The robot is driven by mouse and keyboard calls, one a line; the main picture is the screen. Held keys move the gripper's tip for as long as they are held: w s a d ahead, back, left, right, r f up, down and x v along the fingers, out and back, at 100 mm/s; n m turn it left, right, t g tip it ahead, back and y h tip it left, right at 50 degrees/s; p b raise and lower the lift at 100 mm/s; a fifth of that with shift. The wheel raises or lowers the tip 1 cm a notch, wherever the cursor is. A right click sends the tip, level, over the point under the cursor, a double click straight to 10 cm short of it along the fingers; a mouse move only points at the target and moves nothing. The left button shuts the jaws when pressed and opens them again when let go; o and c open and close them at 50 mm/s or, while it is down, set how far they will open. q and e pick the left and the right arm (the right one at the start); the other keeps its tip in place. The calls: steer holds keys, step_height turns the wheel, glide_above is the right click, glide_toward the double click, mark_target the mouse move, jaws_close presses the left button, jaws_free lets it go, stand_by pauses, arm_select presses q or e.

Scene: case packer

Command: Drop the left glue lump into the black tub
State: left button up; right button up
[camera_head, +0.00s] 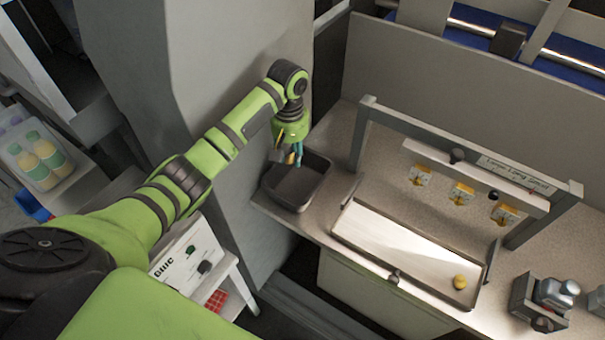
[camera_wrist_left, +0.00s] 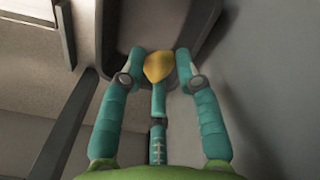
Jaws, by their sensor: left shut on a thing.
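My left gripper (camera_head: 291,157) is shut on a small yellow glue lump (camera_wrist_left: 158,67), which sits between its teal fingertips in the left wrist view. The gripper points down over the black tub (camera_head: 297,187), above its back part. The tub is an open dark box at the left end of the bench, and its visible floor looks empty. In the head view the held lump is mostly hidden by the fingers. A second yellow lump (camera_head: 460,282) lies at the right end of the pale tray. My right gripper is not in view.
The pale tray (camera_head: 395,245) lies right of the tub, under a grey frame (camera_head: 440,135) with several yellow tags hanging from its bar. A grey wall stands close behind and left of the tub. Metal parts (camera_head: 550,295) stand at the right.

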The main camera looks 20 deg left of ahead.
arm_select(q)
step_height(320, 180, down, 3)
steer(key=shift+s+f, duration=0.15)
steer(key=shift+f, duration=0.9)
steer(key=o, duration=0.9)
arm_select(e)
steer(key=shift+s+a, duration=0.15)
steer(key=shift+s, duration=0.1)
arm_select(q)
step_height(320, 180, up, 12)
steer(key=shift+r, duration=0.1)
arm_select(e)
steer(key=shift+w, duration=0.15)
